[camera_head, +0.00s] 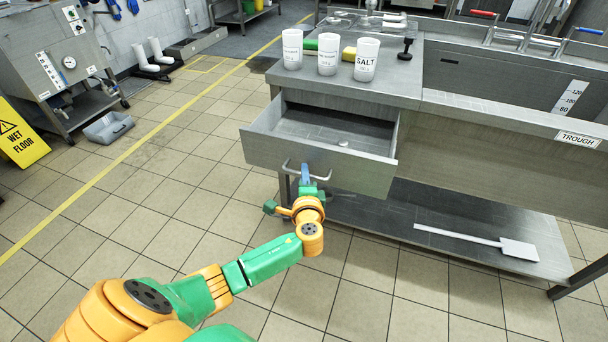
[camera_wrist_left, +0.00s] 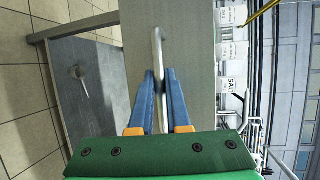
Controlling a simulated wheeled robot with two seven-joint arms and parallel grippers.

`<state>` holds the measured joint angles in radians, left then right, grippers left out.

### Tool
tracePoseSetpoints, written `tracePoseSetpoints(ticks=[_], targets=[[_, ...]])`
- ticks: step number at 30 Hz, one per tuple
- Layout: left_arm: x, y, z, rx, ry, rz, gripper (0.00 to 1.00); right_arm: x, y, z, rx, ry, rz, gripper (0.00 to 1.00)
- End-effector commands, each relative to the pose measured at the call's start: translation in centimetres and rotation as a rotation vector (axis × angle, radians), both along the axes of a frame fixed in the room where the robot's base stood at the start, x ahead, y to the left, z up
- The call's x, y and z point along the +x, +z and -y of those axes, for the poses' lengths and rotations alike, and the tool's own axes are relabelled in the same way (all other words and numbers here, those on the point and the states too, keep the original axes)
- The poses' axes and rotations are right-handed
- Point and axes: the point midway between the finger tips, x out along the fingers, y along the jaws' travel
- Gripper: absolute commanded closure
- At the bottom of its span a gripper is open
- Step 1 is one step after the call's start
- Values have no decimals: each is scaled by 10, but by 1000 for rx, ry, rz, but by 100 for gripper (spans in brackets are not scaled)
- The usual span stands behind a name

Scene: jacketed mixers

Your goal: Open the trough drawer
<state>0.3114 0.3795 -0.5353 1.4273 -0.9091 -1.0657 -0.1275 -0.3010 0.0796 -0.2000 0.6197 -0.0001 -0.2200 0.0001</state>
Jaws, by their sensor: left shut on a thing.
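The trough drawer (camera_head: 320,150) is a grey metal drawer under the left end of the steel bench. In the head view it stands pulled out, with its inside showing and a small round light object on its floor. Its bar handle (camera_head: 335,175) is on the front face; the handle also shows in the left wrist view (camera_wrist_left: 157,50). My left gripper (camera_head: 306,172) is at the handle, its blue fingers shut on the bar; the fingers also show in the left wrist view (camera_wrist_left: 160,85). My right gripper is in neither view.
Several white cups, one marked SALT (camera_head: 366,60), stand on the bench top above the drawer. The trough (camera_head: 500,80) is to the right. A white paddle (camera_head: 480,240) lies on the lower shelf (camera_head: 400,220). A yellow wet floor sign (camera_head: 20,135) stands left; tiled floor before the drawer is clear.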

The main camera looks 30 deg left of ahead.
Motion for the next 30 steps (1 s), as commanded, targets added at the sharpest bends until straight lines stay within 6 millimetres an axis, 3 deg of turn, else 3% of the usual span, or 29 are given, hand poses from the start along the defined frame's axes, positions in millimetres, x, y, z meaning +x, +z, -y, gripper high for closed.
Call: tracePoseSetpoints(ticks=[13,14,17,26,30], targets=[[0,0,0,0,-1,0,100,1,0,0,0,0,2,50],[0,0,0,0,0,0,80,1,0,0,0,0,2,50],[0,0,0,0,0,0,55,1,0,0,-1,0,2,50],[-2,1,2,0,-1,0,55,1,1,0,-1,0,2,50],[-22,7,18,-5,-3,0,55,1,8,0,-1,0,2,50]])
